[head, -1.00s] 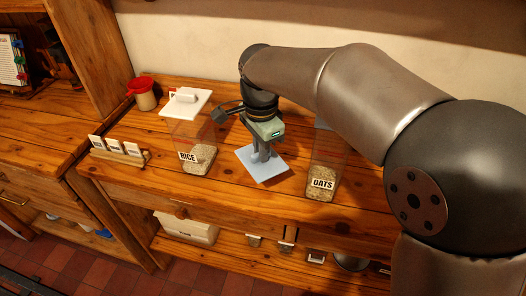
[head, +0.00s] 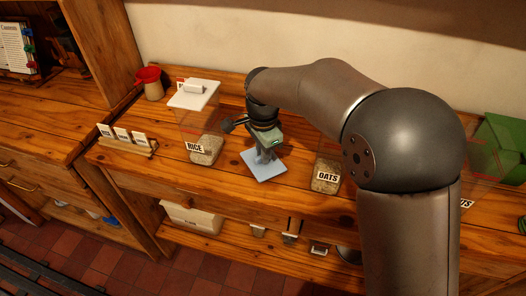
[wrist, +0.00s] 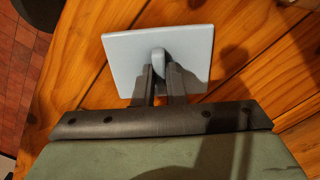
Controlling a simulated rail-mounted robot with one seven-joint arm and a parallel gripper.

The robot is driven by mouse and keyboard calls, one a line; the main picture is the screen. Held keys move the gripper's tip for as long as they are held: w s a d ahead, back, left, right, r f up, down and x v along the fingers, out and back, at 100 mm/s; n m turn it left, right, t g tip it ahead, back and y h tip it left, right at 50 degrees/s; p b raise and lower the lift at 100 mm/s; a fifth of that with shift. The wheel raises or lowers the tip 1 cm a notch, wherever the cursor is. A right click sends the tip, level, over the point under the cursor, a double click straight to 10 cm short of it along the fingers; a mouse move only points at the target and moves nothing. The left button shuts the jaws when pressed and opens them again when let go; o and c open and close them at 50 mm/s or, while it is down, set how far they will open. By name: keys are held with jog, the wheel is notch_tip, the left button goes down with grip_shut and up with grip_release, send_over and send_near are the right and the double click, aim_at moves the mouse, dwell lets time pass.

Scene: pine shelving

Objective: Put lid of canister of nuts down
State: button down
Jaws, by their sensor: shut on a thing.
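A pale blue-grey square lid (head: 264,172) is over the counter between the canisters labelled RICE and OATS. My gripper (head: 264,157) is shut on the lid's upright handle, and the lid looks about level. In the wrist view, the two fingers of my gripper (wrist: 160,80) pinch the handle at the middle of the lid (wrist: 190,40). I cannot tell whether the lid touches the wood. A clear canister (head: 467,203) at the far right shows a label ending in "UTS"; my arm hides part of it.
The rice canister (head: 206,150) has a white lid (head: 194,95) at its top. The oats canister (head: 326,178) stands to the right, partly behind my arm. Small cards in a wooden holder (head: 128,146), a red-topped jar (head: 149,82) and a green box (head: 497,148) are further out.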

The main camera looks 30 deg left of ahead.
jog(key=c, duration=1.5)
grip_release()
jog(key=shift+f, duration=0.1)
notch_tip(320, 180, up, 12)
jog(key=shift+r, duration=0.2)
jog(key=shift+d, duration=0.1)
